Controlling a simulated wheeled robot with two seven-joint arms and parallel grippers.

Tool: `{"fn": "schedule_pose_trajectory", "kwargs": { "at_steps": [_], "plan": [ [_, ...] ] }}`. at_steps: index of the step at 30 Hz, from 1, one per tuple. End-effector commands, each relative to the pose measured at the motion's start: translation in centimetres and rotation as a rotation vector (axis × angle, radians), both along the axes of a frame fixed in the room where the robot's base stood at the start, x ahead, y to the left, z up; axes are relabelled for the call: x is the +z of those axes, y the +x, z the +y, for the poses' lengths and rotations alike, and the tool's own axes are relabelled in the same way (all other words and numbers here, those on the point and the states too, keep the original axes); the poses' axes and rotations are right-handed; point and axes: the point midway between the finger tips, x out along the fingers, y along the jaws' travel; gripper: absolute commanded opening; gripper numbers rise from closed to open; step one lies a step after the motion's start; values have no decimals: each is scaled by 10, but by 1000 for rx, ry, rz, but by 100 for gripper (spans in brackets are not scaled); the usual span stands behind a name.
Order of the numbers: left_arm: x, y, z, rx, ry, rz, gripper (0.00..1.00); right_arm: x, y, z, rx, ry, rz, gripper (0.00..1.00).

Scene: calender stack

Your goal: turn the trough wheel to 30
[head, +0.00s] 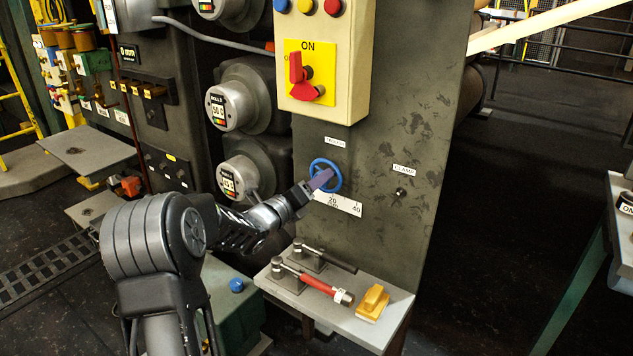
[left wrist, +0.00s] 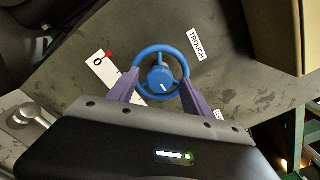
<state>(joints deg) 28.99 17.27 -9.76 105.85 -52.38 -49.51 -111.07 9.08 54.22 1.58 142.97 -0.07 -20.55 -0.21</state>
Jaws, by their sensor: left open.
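The blue trough wheel (head: 335,170) is on the dark upright panel, under a label reading TROUGH. My left gripper (head: 321,180) is at the wheel. Its purple fingers (left wrist: 160,92) are open, one on each side of the wheel's lower part. I cannot tell whether they touch the rim. My right gripper is out of view.
A CLAMP knob (head: 400,193) is right of the wheel. Above is a cream box (head: 355,75) with a red ON switch (head: 301,78). Below, a grey shelf (head: 375,337) holds toggle clamps, one red-handled (head: 310,284), and a yellow block (head: 372,300).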

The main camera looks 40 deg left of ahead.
Motion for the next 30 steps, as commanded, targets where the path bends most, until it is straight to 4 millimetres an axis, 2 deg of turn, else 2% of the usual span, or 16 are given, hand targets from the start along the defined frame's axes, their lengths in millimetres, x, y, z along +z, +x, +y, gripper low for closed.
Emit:
{"fn": "schedule_pose_trajectory", "kwargs": {
  "at_steps": [10,30],
  "plan": [
    [0,5,0,-1,0,-1,57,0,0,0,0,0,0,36],
    [0,5,0,0,-1,0,2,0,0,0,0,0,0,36]
  ]
}}
